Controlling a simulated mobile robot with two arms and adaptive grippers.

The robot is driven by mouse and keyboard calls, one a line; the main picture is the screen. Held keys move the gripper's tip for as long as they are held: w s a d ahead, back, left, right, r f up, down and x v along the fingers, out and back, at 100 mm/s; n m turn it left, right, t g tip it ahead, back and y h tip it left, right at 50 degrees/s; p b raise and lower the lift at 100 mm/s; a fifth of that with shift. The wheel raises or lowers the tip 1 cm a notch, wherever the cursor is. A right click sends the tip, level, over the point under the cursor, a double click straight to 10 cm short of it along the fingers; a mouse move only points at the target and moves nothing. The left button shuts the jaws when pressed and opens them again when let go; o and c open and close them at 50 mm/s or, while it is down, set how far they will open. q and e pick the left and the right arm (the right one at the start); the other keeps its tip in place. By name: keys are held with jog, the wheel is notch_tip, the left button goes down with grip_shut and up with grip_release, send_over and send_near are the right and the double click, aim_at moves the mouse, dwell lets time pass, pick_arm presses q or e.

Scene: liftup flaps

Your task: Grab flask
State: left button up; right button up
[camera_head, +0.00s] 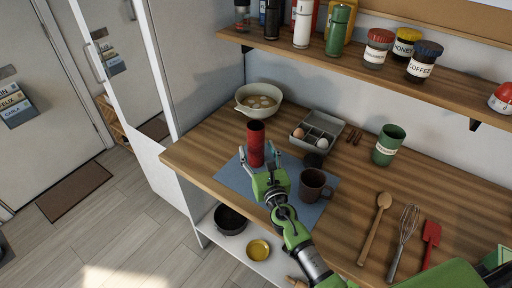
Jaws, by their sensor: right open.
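A red cylindrical flask (256,141) with a dark top stands upright on a blue-grey mat (230,177) on the wooden counter. My right gripper (262,165) reaches in from the lower right. Its jaws are open, with one finger on each side of the flask's lower part. The base of the flask is hidden by the gripper, and I cannot tell whether the fingers touch it. More flasks, including a green one (338,30) and a white one (303,24), stand on the shelf above. My left gripper is not in view.
A brown mug (313,185) stands close right of my gripper. Behind are a bowl (259,100) and an egg tray (319,127). A green cup (388,145), wooden spoon (376,228), whisk (403,242) and red spatula (430,237) are to the right.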

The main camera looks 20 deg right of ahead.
aim_at(258, 149)
jog(key=w, duration=0.3)
jog(key=shift+w+d+f, duration=0.2)
jog(key=shift+w+f, duration=0.05)
jog(key=shift+s+r, duration=0.1)
jog(key=c, duration=1.6)
jog(key=shift+r, duration=0.15)
